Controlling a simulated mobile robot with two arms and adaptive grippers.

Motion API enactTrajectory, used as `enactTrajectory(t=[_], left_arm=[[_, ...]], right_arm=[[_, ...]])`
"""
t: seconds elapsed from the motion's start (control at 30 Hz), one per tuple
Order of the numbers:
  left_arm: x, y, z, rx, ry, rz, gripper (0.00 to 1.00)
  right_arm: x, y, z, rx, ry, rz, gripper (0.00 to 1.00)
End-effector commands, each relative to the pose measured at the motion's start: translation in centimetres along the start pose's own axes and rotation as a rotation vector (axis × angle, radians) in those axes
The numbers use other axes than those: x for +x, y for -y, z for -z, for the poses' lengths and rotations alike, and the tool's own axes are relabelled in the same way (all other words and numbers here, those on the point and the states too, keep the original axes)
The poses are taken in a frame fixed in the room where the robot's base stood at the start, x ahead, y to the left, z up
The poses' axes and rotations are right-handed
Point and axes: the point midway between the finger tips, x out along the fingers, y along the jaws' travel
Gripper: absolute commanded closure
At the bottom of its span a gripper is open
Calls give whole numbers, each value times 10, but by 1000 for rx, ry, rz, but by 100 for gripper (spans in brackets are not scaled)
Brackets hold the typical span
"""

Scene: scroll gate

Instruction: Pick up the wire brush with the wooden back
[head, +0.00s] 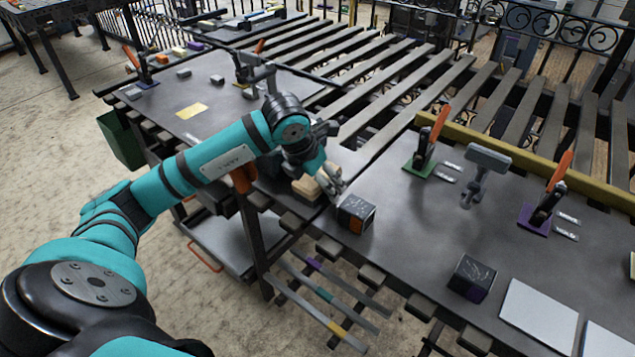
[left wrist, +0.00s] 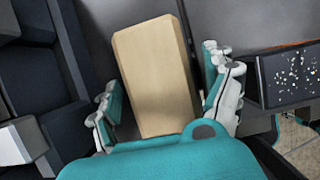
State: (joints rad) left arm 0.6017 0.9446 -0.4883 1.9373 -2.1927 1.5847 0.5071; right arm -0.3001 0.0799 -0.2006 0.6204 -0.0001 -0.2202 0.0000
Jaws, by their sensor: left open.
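The wire brush shows its pale wooden back (left wrist: 155,70) in the left wrist view, lying lengthwise between my fingers. In the head view the wooden back (head: 306,188) sits near the table's front edge, partly hidden by my arm. Its bristles cannot be made out. My left gripper (head: 333,184) is down at the brush. In the left wrist view my left gripper (left wrist: 165,97) is open, one finger on each side of the wood. There is a gap at the left finger; the right finger is close to the wood, and contact cannot be told. My right gripper is not in view.
A dark box with an orange side (head: 356,214) stands just right of the brush; its speckled top (left wrist: 290,77) shows in the left wrist view. Another dark box (head: 472,278) is further right. Toggle clamps with orange handles (head: 437,124) stand on the steel table (head: 400,240).

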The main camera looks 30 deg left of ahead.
Motion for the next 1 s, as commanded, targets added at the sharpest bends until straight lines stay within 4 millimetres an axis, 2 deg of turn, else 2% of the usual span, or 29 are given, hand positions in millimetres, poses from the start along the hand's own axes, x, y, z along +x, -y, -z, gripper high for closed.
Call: enactTrajectory(t=[0.27, 0.77, 1.0], left_arm=[[0, 0, 0, 0, 0, 0, 15], [0, 0, 0, 0, 0, 0, 81], [0, 0, 0, 0, 1, 0, 83]], right_arm=[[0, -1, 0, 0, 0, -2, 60], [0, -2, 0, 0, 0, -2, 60], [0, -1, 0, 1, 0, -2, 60]])
